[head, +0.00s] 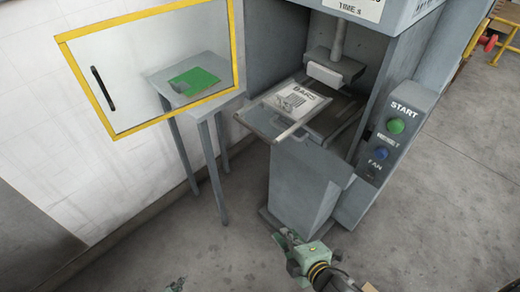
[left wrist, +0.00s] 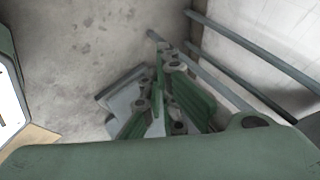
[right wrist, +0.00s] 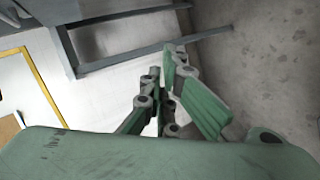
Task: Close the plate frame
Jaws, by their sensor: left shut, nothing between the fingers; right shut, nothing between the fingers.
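The plate frame (head: 268,124) is a thin grey frame projecting from the front of the grey machine, tilted in the picture. A pale plate with dark lettering (head: 290,100) lies at it; I cannot tell how far the frame is open. My right gripper (head: 283,238) is low in front of the machine's pedestal, apart from the frame; its shut, empty fingers fill the middle of the right wrist view (right wrist: 170,80). My left gripper (head: 176,285) only just shows at the bottom edge of the head view; its fingers are shut and empty in the left wrist view (left wrist: 162,80).
A yellow-edged clear door (head: 150,10) stands open at the left, in front of a grey table (head: 172,72) with a green sheet (head: 194,80). A control panel (head: 398,130) with green and blue buttons is right of the frame. The floor in front (head: 200,245) is clear.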

